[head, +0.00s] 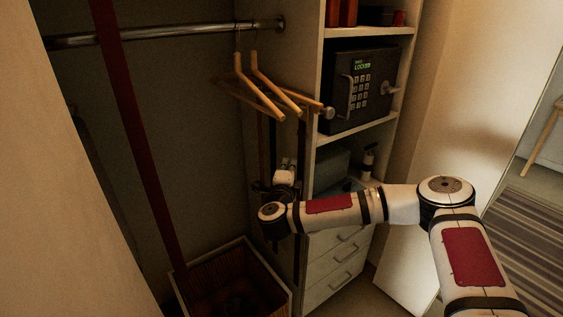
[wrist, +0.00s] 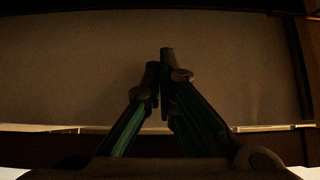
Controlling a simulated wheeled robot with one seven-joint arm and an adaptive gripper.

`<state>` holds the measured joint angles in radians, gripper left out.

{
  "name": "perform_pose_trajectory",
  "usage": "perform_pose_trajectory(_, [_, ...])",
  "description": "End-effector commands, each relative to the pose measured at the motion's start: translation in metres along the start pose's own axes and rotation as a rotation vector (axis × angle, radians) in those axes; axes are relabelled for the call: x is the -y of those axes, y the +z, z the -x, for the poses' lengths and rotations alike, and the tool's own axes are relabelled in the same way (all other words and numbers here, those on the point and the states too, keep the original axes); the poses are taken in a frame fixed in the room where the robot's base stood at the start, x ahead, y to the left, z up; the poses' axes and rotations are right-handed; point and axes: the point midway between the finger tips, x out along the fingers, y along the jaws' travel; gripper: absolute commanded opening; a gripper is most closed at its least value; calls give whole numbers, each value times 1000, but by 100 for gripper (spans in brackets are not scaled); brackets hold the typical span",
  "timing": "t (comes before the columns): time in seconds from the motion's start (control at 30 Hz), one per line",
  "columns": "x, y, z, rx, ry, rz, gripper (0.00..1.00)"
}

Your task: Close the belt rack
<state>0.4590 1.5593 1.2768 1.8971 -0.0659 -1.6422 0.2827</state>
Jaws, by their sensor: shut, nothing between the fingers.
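The belt rack seems to be the narrow pull-out bar with a round pale knob (head: 326,112) at the side of the shelf unit, below the hangers. Dark strap-like belts (head: 301,152) hang beneath it; the bar itself is mostly hidden by the hangers. My gripper (wrist: 159,60) is shut and empty, with its two fingers together in the wrist view, facing a plain brownish panel. In the head view my wrist is below the knob, near the lower part of the belts. The fingertips are hard to make out there, and I cannot tell whether they touch anything.
Wooden hangers (head: 258,92) hang from a metal rail (head: 170,33). A dark safe (head: 360,84) sits on a shelf, with drawers (head: 335,262) below. A wicker basket (head: 283,295) stands on the floor. A dark red vertical strip (head: 135,125) crosses the left side.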

Motion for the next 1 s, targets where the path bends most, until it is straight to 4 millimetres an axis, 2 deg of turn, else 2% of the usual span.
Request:
perform_pose_trajectory(0.03, [-1, 2, -8, -2, 0, -1, 0])
perform_pose_trajectory(0.23, [-1, 21, -25, -1, 1, 0, 0])
perform_pose_trajectory(0.77, [0, 29, -32, 1, 1, 1, 0])
perform_pose_trajectory(1.0, [-1, 51, -52, 3, 0, 7, 0])
